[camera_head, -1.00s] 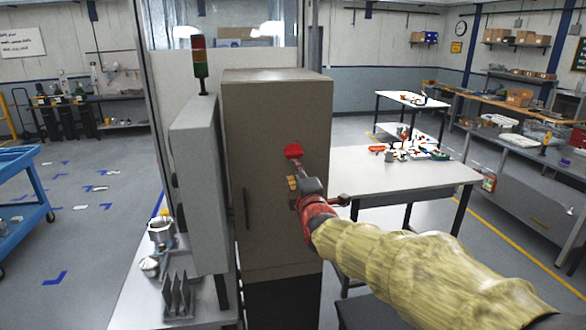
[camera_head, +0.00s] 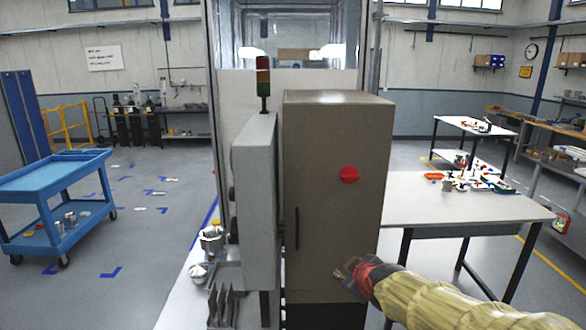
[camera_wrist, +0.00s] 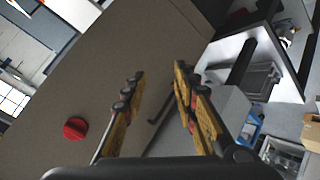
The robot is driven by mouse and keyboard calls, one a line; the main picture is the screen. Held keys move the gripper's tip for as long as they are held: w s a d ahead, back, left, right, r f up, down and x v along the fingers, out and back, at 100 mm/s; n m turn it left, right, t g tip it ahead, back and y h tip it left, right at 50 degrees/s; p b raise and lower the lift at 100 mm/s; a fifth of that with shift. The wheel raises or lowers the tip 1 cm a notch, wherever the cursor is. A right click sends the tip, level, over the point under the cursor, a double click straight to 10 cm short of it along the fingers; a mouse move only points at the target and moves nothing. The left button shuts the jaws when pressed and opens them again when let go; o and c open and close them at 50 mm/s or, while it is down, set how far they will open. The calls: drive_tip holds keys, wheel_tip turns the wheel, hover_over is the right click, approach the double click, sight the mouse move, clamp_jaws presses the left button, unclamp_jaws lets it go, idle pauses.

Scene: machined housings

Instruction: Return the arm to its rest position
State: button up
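My gripper (camera_head: 350,270) is in front of the lower part of the brown cabinet (camera_head: 338,130) in the head view, at the end of my sleeved arm. In the wrist view my gripper (camera_wrist: 158,95) has its two yellow-and-black fingers apart with nothing between them. The red knob (camera_head: 348,174) on the cabinet's front is above the gripper and apart from it. The knob also shows at the left in the wrist view (camera_wrist: 75,128). The cabinet's dark handle (camera_head: 297,228) is to the left of the gripper.
A grey panel (camera_head: 262,200) stands left of the cabinet, with a stack light (camera_head: 263,80) behind it. A white table (camera_head: 450,208) with small parts is at the right. A blue cart (camera_head: 55,175) stands at the far left, with open floor between.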

drive_tip(key=s+d+f+m+g+b, duration=0.1)
drive_tip(key=s+m, duration=0.3)
drive_tip(key=s, duration=1.2)
drive_tip(key=s+d+f+m+g+b, duration=0.2)
drive_tip(key=s+f+m+g, duration=0.1)
drive_tip(key=s, duration=1.4)
drive_tip(key=shift+s+d+m+g+h, duration=0.35)
drive_tip(key=shift+m+g, duration=0.35)
drive_tip(key=shift+m, duration=0.4)
drive_tip(key=shift+a+f, duration=0.1)
